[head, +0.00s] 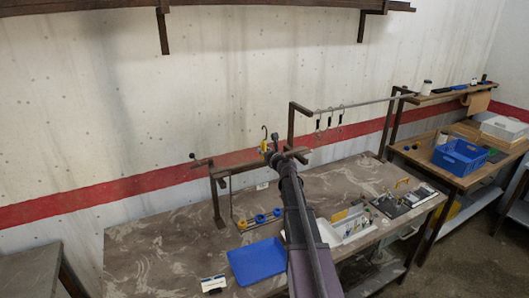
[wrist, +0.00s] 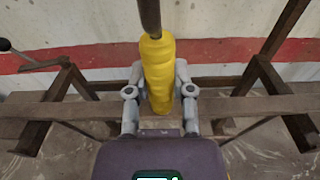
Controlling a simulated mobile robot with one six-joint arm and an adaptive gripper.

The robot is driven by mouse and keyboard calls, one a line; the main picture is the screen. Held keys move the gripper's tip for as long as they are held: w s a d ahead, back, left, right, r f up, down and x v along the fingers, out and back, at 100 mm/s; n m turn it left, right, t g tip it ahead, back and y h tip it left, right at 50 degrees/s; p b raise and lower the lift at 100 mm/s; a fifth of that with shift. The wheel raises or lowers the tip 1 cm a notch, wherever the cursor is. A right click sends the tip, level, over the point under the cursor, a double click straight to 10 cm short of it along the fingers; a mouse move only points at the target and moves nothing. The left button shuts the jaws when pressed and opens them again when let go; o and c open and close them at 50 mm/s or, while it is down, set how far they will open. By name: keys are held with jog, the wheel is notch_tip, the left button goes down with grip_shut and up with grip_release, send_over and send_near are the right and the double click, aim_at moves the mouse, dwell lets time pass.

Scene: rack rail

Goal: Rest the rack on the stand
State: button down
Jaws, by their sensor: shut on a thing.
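My gripper (wrist: 160,88) is shut on a thick yellow handle (wrist: 158,60) with a dark rod rising from its top. In the head view the yellow handle (head: 264,147) is small, with a dark hook above it, at the far end of my arm. A brown metal frame (head: 214,188), apparently the stand, rises from the workbench behind the gripper; its bars (wrist: 60,112) also show below the handle in the wrist view. A low row of blue and yellow pieces (head: 260,218) sits on the bench by the frame. What hangs under the handle is hidden.
A blue tray (head: 256,262) lies on the stone-topped bench (head: 150,240). A white tray of small items (head: 350,226) is right of my arm. A rail with several hooks (head: 330,110) runs behind. A blue crate (head: 459,157) stands on a wooden table. The bench's left part is clear.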

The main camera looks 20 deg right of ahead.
jog(key=shift+w+a+f+b, duration=0.1)
jog(key=shift+w+f+b, duration=0.3)
jog(key=shift+w, duration=0.4)
jog(key=shift+w+f+b, duration=0.35)
jog(key=shift+w, duration=0.45)
jog(key=shift+w+a+f+b, duration=0.1)
jog(key=shift+w+f+b, duration=0.3)
jog(key=shift+w, duration=0.4)
jog(key=shift+f+b, duration=0.35)
dwell(0.7)
jog(key=shift+c, duration=2)
grip_release()
jog(key=shift+r, duration=0.2)
jog(key=s+r+p, duration=0.2)
jog(key=s, duration=0.6)
jog(key=shift+s+d, duration=0.2)
